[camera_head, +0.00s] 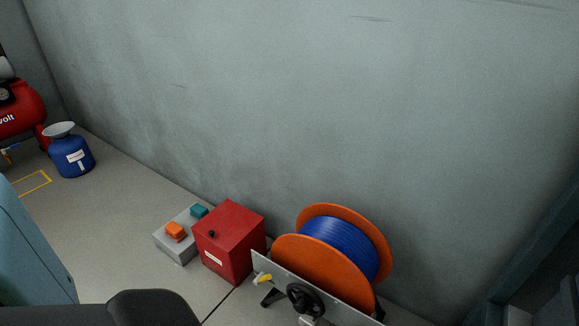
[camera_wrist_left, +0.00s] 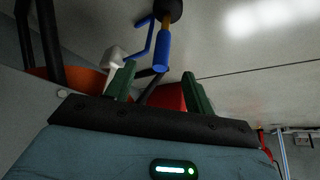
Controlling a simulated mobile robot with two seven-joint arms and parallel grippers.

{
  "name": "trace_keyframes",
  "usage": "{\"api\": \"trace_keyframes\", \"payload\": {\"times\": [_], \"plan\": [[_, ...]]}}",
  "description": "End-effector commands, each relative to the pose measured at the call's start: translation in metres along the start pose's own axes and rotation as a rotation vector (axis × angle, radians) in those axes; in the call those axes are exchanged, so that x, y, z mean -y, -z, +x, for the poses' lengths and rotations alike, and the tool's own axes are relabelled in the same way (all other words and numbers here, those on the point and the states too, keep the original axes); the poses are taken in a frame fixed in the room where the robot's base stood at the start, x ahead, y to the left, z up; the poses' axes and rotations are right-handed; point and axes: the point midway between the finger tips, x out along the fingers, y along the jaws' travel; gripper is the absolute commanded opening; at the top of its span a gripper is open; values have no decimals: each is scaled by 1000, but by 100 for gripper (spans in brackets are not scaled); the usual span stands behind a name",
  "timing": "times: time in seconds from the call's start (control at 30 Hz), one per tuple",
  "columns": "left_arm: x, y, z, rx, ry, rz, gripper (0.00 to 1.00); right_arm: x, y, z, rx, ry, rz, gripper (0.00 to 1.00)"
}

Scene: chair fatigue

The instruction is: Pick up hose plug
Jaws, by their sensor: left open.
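In the left wrist view, my left gripper (camera_wrist_left: 158,70) is open with two green fingers spread apart. A blue tubular piece with a gold collar (camera_wrist_left: 162,48), probably the hose plug, shows beyond and between the fingertips. Its upper end meets a dark round part, and a thin blue bent line runs beside it. I cannot tell the exact gap to the fingers; nothing is gripped. In the head view, a small yellow fitting (camera_head: 264,278) sits at the grey plate of the orange hose reel (camera_head: 320,271), wound with blue hose. My right gripper is not seen.
A red box (camera_head: 230,240) stands left of the reel. Beside it is a grey box (camera_head: 178,247) with orange and teal parts. A black handwheel (camera_head: 305,299) is at the reel plate. A blue tank (camera_head: 71,156) and red compressor (camera_head: 22,110) stand far left. The wall is close behind.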

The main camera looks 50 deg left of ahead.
Motion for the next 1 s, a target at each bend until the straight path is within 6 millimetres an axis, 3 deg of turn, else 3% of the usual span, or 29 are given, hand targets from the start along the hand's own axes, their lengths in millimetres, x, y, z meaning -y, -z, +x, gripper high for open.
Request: {"api": "trace_keyframes", "payload": {"times": [0.1,0.43,0.73,1.0], "plan": [[2,-1,16,-1,4,3,54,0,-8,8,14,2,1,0],[1,0,28,0,2,1,54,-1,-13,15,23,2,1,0],[3,0,67,0,3,3,54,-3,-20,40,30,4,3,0],[2,1,70,1,1,1,54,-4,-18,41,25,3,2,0]]}}
